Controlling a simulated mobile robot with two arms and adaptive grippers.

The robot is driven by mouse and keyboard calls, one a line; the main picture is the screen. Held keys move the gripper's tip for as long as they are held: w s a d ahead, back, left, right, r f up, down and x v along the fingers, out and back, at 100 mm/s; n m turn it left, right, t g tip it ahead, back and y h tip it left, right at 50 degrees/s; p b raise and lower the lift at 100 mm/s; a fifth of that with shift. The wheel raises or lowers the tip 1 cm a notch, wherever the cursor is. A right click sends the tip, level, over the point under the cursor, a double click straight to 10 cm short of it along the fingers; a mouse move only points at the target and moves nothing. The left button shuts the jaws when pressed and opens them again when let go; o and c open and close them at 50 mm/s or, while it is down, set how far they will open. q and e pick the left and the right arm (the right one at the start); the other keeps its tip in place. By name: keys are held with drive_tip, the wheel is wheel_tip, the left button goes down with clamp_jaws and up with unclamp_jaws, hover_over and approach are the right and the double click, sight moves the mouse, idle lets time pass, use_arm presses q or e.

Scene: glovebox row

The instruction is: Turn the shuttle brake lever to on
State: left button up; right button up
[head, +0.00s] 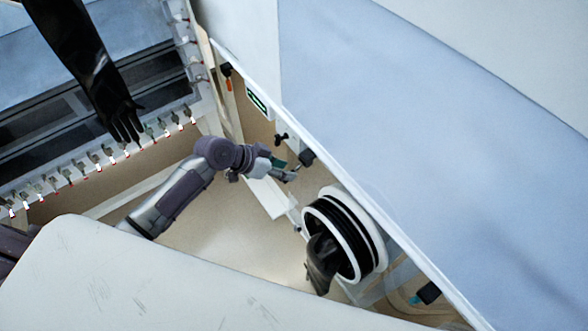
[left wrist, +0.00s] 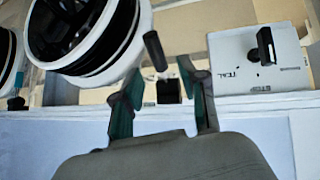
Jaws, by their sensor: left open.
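My left gripper (head: 292,174) reaches in from the left to the long pale wall in the head view. In the left wrist view its two fingers (left wrist: 161,78) are apart with nothing held. A black bar handle (left wrist: 154,50) on a thin stem and a small black block (left wrist: 168,92) show between and just beyond the fingers. A black block (head: 306,157) is close to the fingertips in the head view. A black lever (left wrist: 266,46) stands on a white lettered plate (left wrist: 232,72) to the right of the fingers. I cannot tell which one is the shuttle brake lever.
A white-rimmed glove port (head: 375,235) with a black glove (head: 321,262) is beside the gripper; its ring (left wrist: 140,40) is close to the left finger. A long black glove (head: 85,60) hangs at upper left. A pale surface (head: 150,285) fills the front.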

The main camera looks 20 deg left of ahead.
use_arm(q)
drive_tip(key=shift+x, duration=2.2)
drive_tip(key=shift+a, duration=0.1)
drive_tip(key=shift+c, duration=0.3)
clamp_jaws()
